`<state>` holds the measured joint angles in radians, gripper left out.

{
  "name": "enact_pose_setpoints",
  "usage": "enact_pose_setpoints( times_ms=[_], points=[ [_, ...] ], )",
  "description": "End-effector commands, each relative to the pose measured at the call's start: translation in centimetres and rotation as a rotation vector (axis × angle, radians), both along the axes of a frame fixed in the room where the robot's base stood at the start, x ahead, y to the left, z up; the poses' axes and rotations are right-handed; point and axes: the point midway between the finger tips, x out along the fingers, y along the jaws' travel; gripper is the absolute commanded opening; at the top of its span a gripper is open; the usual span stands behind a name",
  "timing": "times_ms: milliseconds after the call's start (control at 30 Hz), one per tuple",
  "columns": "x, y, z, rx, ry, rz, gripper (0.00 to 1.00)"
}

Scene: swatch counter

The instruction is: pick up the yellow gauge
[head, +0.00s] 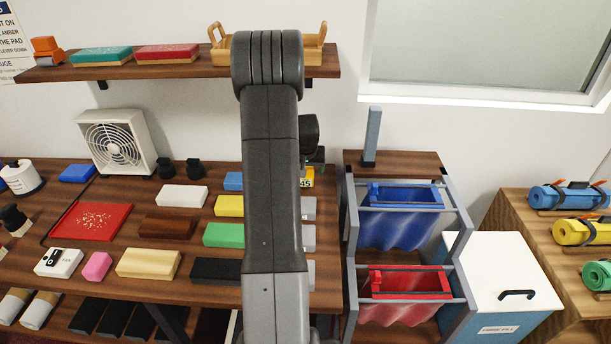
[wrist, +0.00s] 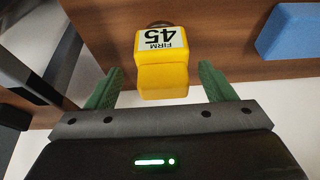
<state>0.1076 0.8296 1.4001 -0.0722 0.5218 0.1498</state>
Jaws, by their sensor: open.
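The yellow gauge (wrist: 163,78) has a white label reading "FIRM 45", upside down in the wrist view. It is between the two green fingers of my gripper (wrist: 160,88), with a gap on each side. My gripper is open. In the head view a small part of the yellow gauge (head: 307,178) shows just right of my arm, at the counter's back. My arm hides the rest of it there, and most of the gripper.
A blue block (wrist: 290,32) lies to one side of the gauge in the wrist view. The wooden counter (head: 150,222) holds several coloured blocks, a red tray (head: 70,225) and a fan (head: 115,140). A shelf (head: 160,72) hangs above. A rack with blue bin (head: 400,215) stands at right.

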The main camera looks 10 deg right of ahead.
Motion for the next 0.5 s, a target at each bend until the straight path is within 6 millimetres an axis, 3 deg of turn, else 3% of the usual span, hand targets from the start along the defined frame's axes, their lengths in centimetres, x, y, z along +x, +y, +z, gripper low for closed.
enact_pose_setpoints(
  times_ms=[233, 500],
  points=[
    [1.2, 0.1, -2.5, 0.001, 0.002, -0.001, 0.76],
    [1.4, 0.0, -3.0, 0.000, -0.001, 0.000, 0.76]
  ],
)
